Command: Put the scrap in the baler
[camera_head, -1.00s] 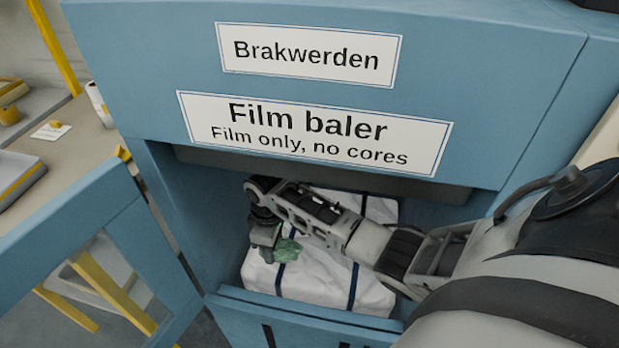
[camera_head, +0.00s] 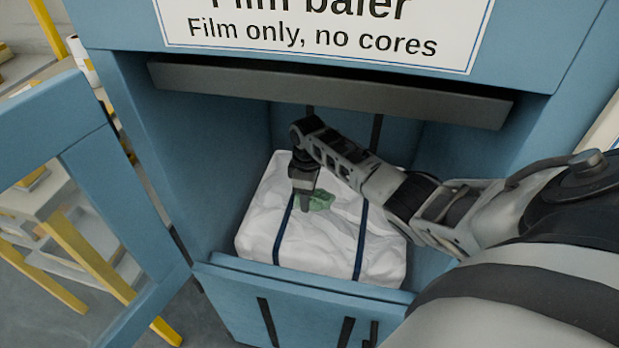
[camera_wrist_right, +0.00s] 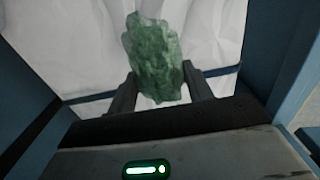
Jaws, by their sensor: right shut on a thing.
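The blue film baler (camera_head: 165,150) stands open in front of me, with a strapped white bale (camera_head: 330,240) inside its chamber. My right arm reaches in from the right, and my right gripper (camera_head: 305,203) points down over the bale. It is shut on the scrap (camera_head: 320,201), a crumpled green piece. The right wrist view shows the scrap (camera_wrist_right: 152,58) between the two fingers (camera_wrist_right: 160,88), with the white bale behind it. I cannot tell whether the scrap touches the bale. My left gripper is not in view.
The baler's door (camera_head: 95,180) stands open at the left. A grey bar (camera_head: 330,92) crosses the top of the opening, and a front ledge (camera_head: 300,280) closes the bottom. A table with yellow legs (camera_head: 90,255) stands beyond the door.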

